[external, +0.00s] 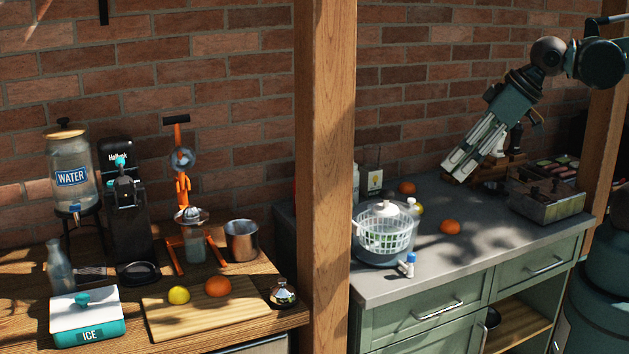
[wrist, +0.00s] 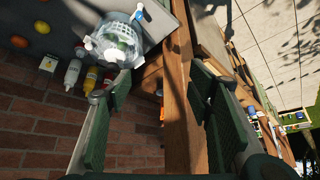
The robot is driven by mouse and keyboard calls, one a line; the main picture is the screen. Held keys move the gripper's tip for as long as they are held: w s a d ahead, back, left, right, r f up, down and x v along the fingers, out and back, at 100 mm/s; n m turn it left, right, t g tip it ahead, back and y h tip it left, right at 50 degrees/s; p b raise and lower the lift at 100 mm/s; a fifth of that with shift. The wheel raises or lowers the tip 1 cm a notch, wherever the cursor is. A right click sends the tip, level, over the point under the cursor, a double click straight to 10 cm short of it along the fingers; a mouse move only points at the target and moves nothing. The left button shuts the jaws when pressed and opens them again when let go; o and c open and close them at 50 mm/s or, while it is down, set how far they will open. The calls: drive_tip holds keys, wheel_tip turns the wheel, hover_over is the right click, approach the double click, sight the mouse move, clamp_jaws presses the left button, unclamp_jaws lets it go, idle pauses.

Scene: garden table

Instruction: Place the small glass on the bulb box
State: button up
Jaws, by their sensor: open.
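The bulb box (external: 375,182) is a small white box with a yellow bulb picture, standing at the back of the right counter by the wall. It also shows at the upper left of the wrist view (wrist: 48,64). A small clear glass (external: 195,247) stands under the orange juicer on the left wooden counter; I cannot pick it out in the wrist view. My gripper (external: 460,168) is open and empty above the back of the right counter, right of the bulb box. Its spread fingers (wrist: 148,90) frame the wrist view with nothing held between them.
A wooden post (external: 325,180) stands between the two counters. A basin with a white colander (external: 384,234) and bottles crowd the area near the box. Oranges (external: 450,227) and a crate (external: 545,200) lie further right. The juicer (external: 183,190) surrounds the glass.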

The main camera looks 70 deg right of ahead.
drive_tip(key=shift+s+a+f+n, duration=0.3)
drive_tip(key=shift+s+a+f, duration=0.3)
drive_tip(key=shift+s, duration=0.2)
drive_tip(key=shift+f, duration=0.1)
wheel_tip(320, 180, down, 10)
drive_tip(key=b, duration=1)
idle(0.6)
